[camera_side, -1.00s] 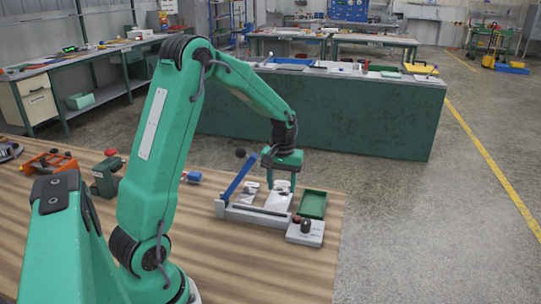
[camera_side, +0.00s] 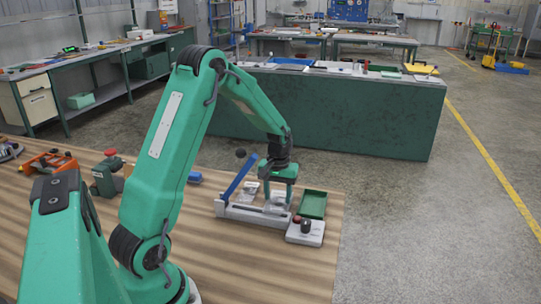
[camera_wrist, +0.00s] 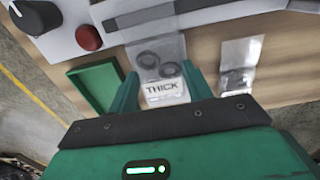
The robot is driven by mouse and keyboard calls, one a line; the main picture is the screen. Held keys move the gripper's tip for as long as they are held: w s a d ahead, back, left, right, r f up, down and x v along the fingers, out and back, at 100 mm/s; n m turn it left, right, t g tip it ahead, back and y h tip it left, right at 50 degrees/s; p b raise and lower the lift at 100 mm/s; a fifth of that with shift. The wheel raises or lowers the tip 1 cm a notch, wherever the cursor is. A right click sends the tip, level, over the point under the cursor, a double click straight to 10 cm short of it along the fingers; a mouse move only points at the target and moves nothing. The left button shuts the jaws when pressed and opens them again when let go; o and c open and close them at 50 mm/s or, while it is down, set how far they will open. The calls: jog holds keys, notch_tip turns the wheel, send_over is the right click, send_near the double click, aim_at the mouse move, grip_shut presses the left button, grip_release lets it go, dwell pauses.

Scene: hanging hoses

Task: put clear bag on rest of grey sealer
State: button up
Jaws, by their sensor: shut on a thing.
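The grey sealer (camera_side: 250,215) stands on the wooden table, with its blue lever (camera_side: 238,177) raised. Its grey body shows along the top of the wrist view (camera_wrist: 190,14). My gripper (camera_side: 278,194) is low, just behind the sealer. In the wrist view my gripper (camera_wrist: 164,84) has its fingers on both sides of a clear bag (camera_wrist: 160,55) with black rings and a label reading THICK. It is shut on this bag at the label end. A second clear bag (camera_wrist: 239,62) with dark contents lies apart to the right. It also shows in the side view (camera_side: 250,187).
A green tray (camera_side: 313,204) lies right of my gripper. A grey box (camera_side: 304,232) with a black knob and a red knob (camera_wrist: 88,38) adjoins the sealer's right end. A green device (camera_side: 106,178) and an orange tool (camera_side: 48,161) stand at the left.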

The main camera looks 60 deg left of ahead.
aim_at(278, 197)
jog(key=shift+f, duration=0.1)
jog(key=o, duration=1)
jog(key=shift+c, duration=0.2)
notch_tip(278, 197, up, 12)
jog(key=shift+r, duration=0.2)
dwell(0.5)
